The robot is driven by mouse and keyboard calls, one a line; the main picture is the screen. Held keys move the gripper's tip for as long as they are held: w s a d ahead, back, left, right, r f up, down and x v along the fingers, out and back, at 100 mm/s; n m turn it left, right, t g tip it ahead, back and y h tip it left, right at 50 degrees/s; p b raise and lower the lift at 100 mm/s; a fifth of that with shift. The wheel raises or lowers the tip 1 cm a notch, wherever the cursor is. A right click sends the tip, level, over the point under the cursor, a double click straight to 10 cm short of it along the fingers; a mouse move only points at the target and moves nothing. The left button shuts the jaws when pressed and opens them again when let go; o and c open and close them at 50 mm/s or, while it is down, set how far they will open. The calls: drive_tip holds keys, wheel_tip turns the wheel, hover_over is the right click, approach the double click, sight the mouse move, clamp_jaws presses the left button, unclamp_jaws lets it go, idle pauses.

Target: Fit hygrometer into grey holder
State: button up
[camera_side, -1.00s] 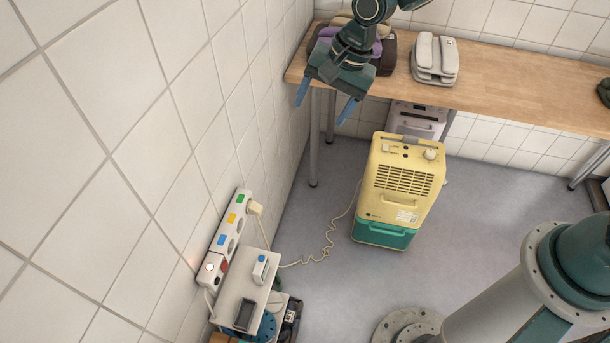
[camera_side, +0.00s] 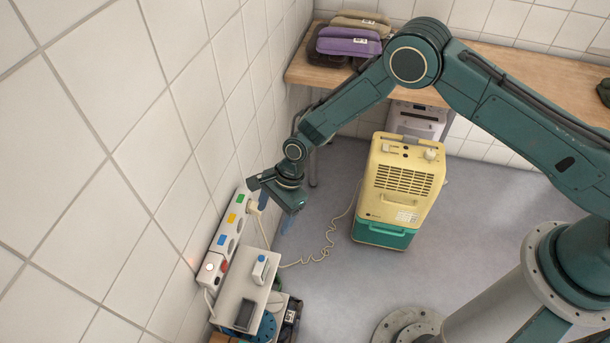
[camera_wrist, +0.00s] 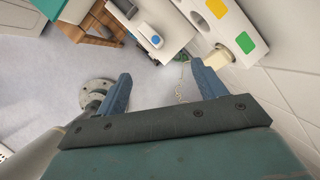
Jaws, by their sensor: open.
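A small white device with a blue button, which looks like the hygrometer (camera_side: 260,270), rests on a pale shelf (camera_side: 241,279) by the tiled wall. In the wrist view the hygrometer (camera_wrist: 149,38) is beyond my fingertips, near top centre. A dark grey, open-looking rectangular piece, likely the grey holder (camera_side: 244,316), is at the shelf's near end. The holder (camera_wrist: 125,9) is partly visible at the wrist view's top edge. My gripper (camera_side: 276,212) is open and empty, above and behind the shelf; its blue fingers (camera_wrist: 160,74) are spread apart.
A white power strip (camera_side: 222,240) with coloured sockets and a plug runs along the wall close to my gripper. A cord trails to the yellow and green dehumidifier (camera_side: 400,190) on the floor. A wooden bench (camera_side: 500,80) at the back holds folded cloths (camera_side: 348,47).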

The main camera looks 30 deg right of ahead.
sight(263, 259)
drive_tip(key=f, duration=0.1)
drive_tip(key=s+f, duration=0.1)
drive_tip(key=a+f, duration=0.1)
drive_tip(key=shift+s+f+m, duration=0.15)
drive_tip(key=shift+f+m, duration=0.05)
drive_tip(key=shift+m, duration=0.2)
drive_tip(key=shift+f, duration=0.1)
drive_tip(key=shift+x, duration=4.2)
drive_tip(key=shift+s+a+f, duration=0.1)
drive_tip(key=shift+x, duration=2.45)
clamp_jaws()
